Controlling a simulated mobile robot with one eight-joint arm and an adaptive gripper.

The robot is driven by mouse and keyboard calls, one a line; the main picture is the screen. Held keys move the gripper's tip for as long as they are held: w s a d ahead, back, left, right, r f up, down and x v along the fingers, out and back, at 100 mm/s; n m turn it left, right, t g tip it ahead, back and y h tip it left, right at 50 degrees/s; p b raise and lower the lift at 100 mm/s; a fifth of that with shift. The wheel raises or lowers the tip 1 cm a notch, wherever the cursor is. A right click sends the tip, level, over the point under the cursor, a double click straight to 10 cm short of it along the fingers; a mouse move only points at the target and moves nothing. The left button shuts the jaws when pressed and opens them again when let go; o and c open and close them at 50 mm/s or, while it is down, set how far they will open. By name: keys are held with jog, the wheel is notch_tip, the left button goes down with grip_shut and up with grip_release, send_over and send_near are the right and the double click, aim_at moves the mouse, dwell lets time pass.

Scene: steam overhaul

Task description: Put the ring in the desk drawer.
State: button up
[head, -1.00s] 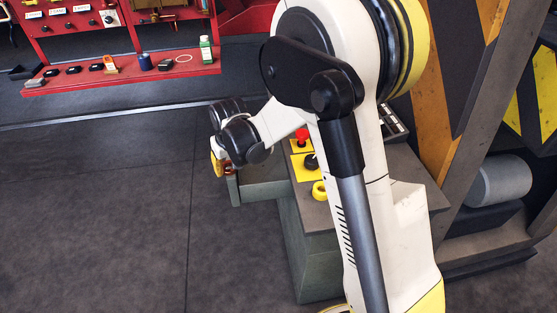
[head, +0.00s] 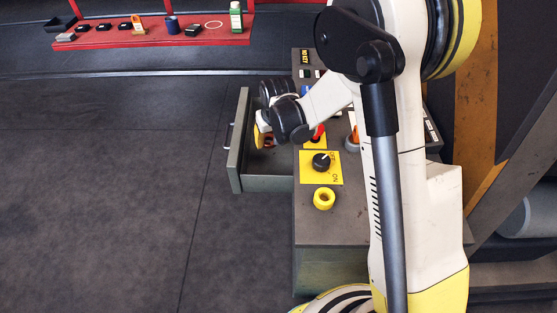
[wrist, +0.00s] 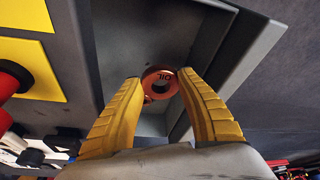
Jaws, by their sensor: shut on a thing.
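My gripper (wrist: 160,88) is shut on an orange-red ring (wrist: 150,79) marked OIL, held between its yellow fingertips in the wrist view. The ring lies over the inside of the open grey desk drawer (wrist: 245,58); how far above its floor I cannot tell. In the head view the drawer (head: 236,150) is pulled out to the left of the desk. My gripper (head: 264,138) is over it there, and my wrist hides part of the drawer and most of the ring.
A red shelf (head: 120,35) with small items stands at the back. The floor left of the drawer is clear.

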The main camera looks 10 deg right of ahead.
aim_at(270, 167)
notch_tip(270, 167, down, 13)
jog(key=b, duration=0.4)
jog(key=shift+r, duration=0.2)
jog(key=shift+f, duration=0.15)
jog(key=o, duration=1.3)
jog(key=p+v, duration=0.2)
jog(key=v, duration=0.5)
jog(key=shift+r+p, duration=0.4)
